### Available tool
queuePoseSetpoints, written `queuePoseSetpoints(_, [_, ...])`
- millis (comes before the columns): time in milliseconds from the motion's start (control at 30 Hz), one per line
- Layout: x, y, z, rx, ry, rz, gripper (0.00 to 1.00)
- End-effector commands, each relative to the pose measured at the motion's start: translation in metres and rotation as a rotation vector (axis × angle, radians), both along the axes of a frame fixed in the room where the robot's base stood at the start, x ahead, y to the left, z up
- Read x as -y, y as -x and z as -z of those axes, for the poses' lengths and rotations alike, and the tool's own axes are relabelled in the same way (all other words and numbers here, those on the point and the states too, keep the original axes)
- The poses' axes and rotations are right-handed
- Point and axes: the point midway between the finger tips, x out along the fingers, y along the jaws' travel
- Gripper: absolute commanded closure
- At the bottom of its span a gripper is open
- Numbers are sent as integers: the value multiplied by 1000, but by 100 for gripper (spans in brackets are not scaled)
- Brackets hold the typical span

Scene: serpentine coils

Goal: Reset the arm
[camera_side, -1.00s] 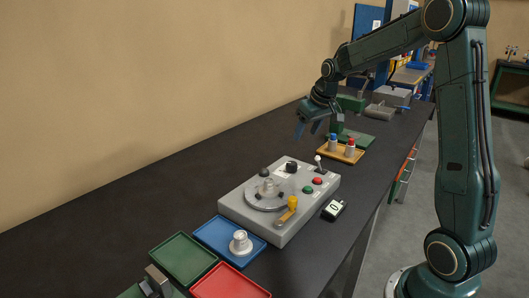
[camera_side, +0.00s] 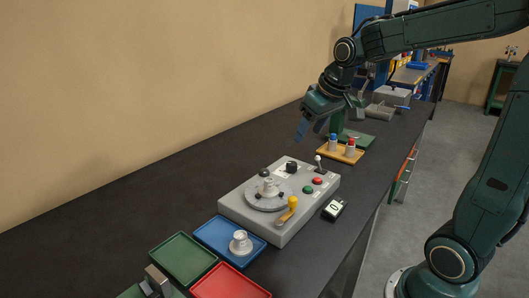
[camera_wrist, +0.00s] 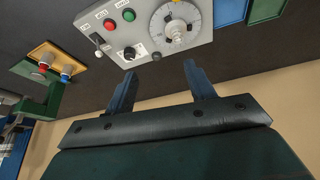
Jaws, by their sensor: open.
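My gripper (camera_side: 312,128) is open and empty in the side view, in the air above the black bench, beyond the grey control box (camera_side: 237,211). In the wrist view its two blue fingers (camera_wrist: 158,90) stand wide apart with nothing between them. The box carries a round dial (camera_side: 266,197) with a pale knob on top, a yellow-ended handle (camera_side: 292,203), a black knob (camera_side: 292,167), a toggle lever, and red and green buttons.
Green (camera_side: 183,258), blue (camera_side: 218,229) and red (camera_side: 228,283) trays lie at the near end; a white knob-like part (camera_side: 240,242) sits in the blue one. A handheld meter (camera_side: 333,209) lies beside the box. A wooden tray (camera_side: 345,154) holds blue- and red-topped bottles. A wall borders the left.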

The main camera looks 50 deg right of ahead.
Motion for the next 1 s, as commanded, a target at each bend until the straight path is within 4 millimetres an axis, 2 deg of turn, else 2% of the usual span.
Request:
queuePoseSetpoints(33, [-12, 10, -5, 7, 3, -14, 46])
queuePoseSetpoints(200, [-42, 44, -13, 20, 4, -46, 46])
queuePoseSetpoints(500, [-82, 107, -13, 44, 2, -104, 46])
queuePoseSetpoints(800, [-103, 160, 0, 63, -6, -148, 46])
queuePoseSetpoints(1000, [-107, 173, 5, 67, -9, -159, 46])
